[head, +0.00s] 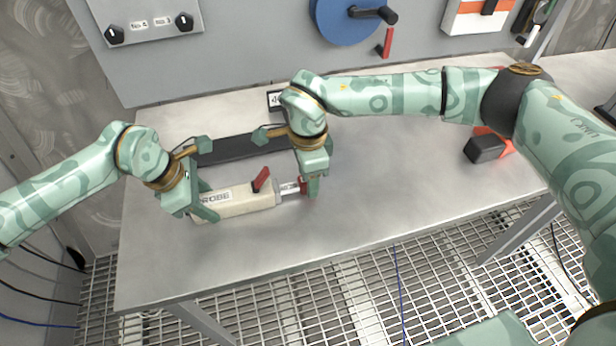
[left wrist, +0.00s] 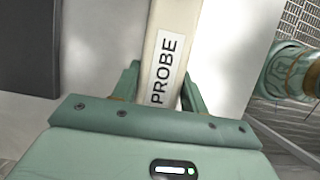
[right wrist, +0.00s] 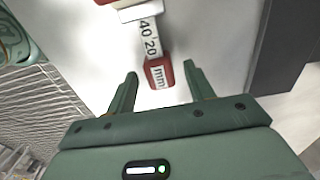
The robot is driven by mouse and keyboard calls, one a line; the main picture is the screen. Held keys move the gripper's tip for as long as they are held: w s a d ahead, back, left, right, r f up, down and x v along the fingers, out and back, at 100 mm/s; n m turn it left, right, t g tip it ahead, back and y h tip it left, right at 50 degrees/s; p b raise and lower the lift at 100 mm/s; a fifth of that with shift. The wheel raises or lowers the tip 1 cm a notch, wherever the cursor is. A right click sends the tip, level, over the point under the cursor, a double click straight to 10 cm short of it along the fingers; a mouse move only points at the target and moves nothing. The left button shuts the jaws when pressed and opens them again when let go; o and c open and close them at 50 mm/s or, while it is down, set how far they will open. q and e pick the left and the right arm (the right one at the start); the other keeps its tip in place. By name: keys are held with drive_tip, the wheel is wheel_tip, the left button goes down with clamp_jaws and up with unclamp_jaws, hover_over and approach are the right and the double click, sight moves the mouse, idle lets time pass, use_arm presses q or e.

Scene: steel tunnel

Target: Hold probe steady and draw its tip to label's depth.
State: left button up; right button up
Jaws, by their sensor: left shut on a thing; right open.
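The cream probe (head: 238,198) lies on the steel table, with a red lever (head: 261,179) on top. My left gripper (head: 203,203) is shut on its body; the left wrist view shows the PROBE lettering (left wrist: 166,70) between the fingers. A pale scale slide (right wrist: 149,38) marked 40, 20 and mm sticks out of the probe's right end, with a red tip (right wrist: 159,73). My right gripper (right wrist: 160,74) is open, its fingers on both sides of the red tip with gaps. A small label (head: 275,100) behind my right wrist is mostly hidden; its full number cannot be read.
A long dark strip (head: 235,149) lies behind the probe. A grey panel with a blue wheel (head: 345,18) and knobs stands behind. The table's front and middle right are clear.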

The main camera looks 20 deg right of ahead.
wheel_tip(320, 180, up, 11)
drive_tip(key=shift+f, duration=0.15)
use_arm(q)
drive_tip(key=o, duration=1.2)
drive_tip(key=shift+c, duration=0.2)
